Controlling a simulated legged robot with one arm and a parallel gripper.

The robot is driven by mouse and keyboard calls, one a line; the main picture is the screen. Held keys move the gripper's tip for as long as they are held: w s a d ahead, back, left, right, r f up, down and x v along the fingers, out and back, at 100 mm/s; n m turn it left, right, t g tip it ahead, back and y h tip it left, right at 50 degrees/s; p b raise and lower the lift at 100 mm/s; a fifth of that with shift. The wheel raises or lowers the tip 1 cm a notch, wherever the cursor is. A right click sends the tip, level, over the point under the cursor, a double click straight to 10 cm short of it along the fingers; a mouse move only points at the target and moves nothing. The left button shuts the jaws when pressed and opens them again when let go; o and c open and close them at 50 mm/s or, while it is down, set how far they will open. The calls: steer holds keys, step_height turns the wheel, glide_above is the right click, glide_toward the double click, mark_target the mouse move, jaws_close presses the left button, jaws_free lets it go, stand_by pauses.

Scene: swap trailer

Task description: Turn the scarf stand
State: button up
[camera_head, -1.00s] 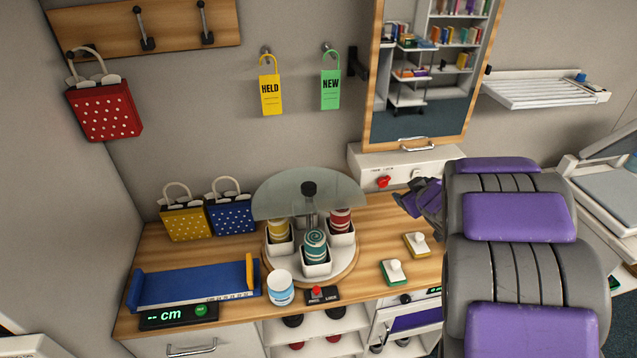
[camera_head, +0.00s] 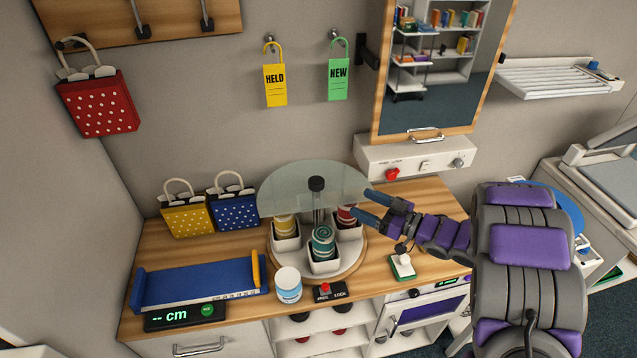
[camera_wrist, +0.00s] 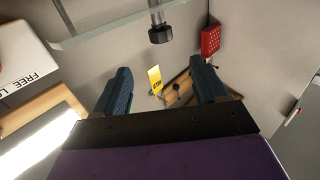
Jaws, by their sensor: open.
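The scarf stand is a round wooden-rimmed turntable (camera_head: 342,272) with white bins holding a teal rolled scarf (camera_head: 322,243), a yellow one (camera_head: 285,225) and a red one (camera_head: 347,215). A post with a black knob (camera_head: 317,184) rises at its middle, with a clear curved screen (camera_head: 290,187) behind. My gripper (camera_head: 362,203) is open and empty, its fingertips near the screen's right end, above the red scarf. In the wrist view the black knob (camera_wrist: 160,34) shows beyond and above my open fingers (camera_wrist: 160,85), not between them. Contact with the screen cannot be told.
A FREE/LOCK switch (camera_head: 330,291) with a red knob and a white-blue tub (camera_head: 288,284) sit in front of the stand. Yellow and blue bags (camera_head: 235,209) stand behind left, a blue measuring tray (camera_head: 195,286) left. A mirror (camera_head: 435,75) hangs behind right.

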mark_target(323, 186)
steer(key=b+x, duration=0.1)
steer(key=x, duration=1.4)
steer(key=shift+w+a+b, duration=0.1)
steer(key=shift+a+b, duration=0.2)
steer(key=shift+a, duration=0.1)
steer(key=shift+c, duration=0.3)
jaws_close()
